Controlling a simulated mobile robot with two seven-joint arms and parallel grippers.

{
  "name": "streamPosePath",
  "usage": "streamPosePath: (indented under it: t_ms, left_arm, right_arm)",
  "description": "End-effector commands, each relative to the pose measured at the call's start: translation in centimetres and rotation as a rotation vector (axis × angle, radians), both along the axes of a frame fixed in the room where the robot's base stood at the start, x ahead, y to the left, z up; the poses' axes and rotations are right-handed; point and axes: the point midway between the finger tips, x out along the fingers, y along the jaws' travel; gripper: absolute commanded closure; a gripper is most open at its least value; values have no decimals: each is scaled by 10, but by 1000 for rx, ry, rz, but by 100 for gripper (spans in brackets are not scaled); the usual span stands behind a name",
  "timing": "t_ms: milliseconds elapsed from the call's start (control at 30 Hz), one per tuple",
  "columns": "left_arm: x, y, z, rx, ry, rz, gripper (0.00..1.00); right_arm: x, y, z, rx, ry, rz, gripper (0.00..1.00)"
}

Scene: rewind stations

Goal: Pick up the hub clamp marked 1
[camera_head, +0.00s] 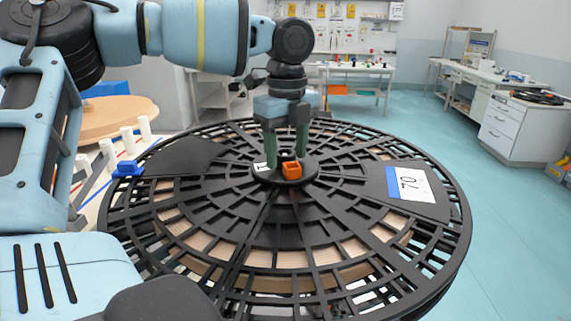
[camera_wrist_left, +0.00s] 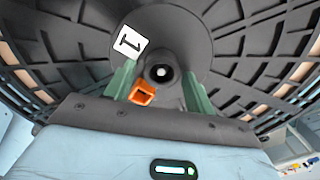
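The hub clamp marked 1 (camera_head: 308,171) is a dark round piece at the centre of a large black spoked reel (camera_head: 330,255). It carries a white label with a 1 and an orange block-like part (camera_head: 291,169). In the left wrist view, the clamp (camera_wrist_left: 178,35) shows its label at upper left and a light round hole in its middle. My left gripper (camera_head: 286,153) points down over the clamp. Its green fingers stand apart on either side of the clamp's middle, with visible gaps; contact cannot be told. In the wrist view the left gripper (camera_wrist_left: 159,76) looks open. My right gripper is not in view.
The reel has a plate marked 70 (camera_head: 410,184) at right and a small blue block (camera_head: 128,169) at its left rim. A wooden disc (camera_head: 118,117) and white posts stand at left.

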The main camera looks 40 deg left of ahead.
Motion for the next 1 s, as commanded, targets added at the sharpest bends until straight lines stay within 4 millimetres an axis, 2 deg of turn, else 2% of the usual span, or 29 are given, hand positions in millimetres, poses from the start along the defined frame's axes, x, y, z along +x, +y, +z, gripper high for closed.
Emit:
streamPosePath:
  t_ms: [33,300,367,733,1000]
  left_arm:
    - [0,0,0,0,0,0,53]
    - [0,0,0,0,0,0,88]
    - [0,0,1,0,-2,-1,94]
    - [0,0,6,1,-2,-1,94]
    - [1,-1,34,0,-4,-1,94]
  right_arm:
    - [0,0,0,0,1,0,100]
    - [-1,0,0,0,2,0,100]
    - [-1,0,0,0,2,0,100]
    - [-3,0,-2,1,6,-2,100]
    - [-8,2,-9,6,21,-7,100]
